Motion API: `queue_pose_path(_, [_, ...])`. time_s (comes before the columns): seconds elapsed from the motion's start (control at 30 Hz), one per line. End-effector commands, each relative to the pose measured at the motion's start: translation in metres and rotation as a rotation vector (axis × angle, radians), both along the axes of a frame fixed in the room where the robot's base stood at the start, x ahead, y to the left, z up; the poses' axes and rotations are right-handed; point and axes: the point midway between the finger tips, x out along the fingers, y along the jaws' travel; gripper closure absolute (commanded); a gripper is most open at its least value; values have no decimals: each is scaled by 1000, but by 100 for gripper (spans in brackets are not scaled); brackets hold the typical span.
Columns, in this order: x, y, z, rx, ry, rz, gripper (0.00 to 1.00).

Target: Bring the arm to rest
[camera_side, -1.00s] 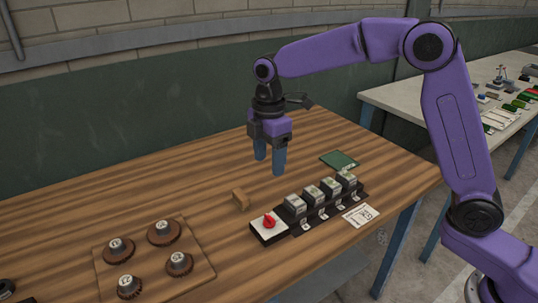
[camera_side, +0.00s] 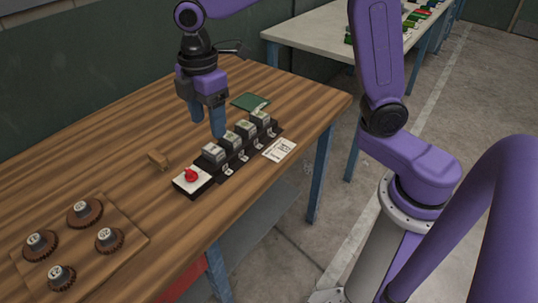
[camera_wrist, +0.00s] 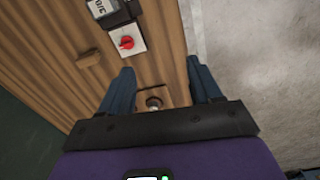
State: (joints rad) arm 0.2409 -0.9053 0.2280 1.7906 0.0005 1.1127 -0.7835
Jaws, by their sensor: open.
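My gripper (camera_side: 207,128) hangs pointing down above the wooden table (camera_side: 110,120), with its two blue fingers apart and nothing between them. In the side view it is just behind the row of grey modules (camera_side: 228,142) and right of a small wooden block (camera_side: 157,160). In the wrist view the open fingers (camera_wrist: 160,65) frame bare tabletop and a small round part (camera_wrist: 153,102) near the palm. My upper arm is cut off by the top edge of the side view.
A white box with a red knob (camera_side: 191,175) ends the module row. A printed card (camera_side: 280,149) and a green board (camera_side: 250,102) lie nearby. A wooden board (camera_side: 123,256) holds several brown discs. A second table (camera_side: 310,38) stands behind. The table's middle is largely clear.

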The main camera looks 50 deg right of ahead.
Motion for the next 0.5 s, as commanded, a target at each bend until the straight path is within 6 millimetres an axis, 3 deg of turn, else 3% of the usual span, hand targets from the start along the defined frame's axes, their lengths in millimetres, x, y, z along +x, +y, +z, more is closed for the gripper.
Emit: queue_pose_path(0.5, [-154,-70,-13,15,-2,-215,36])
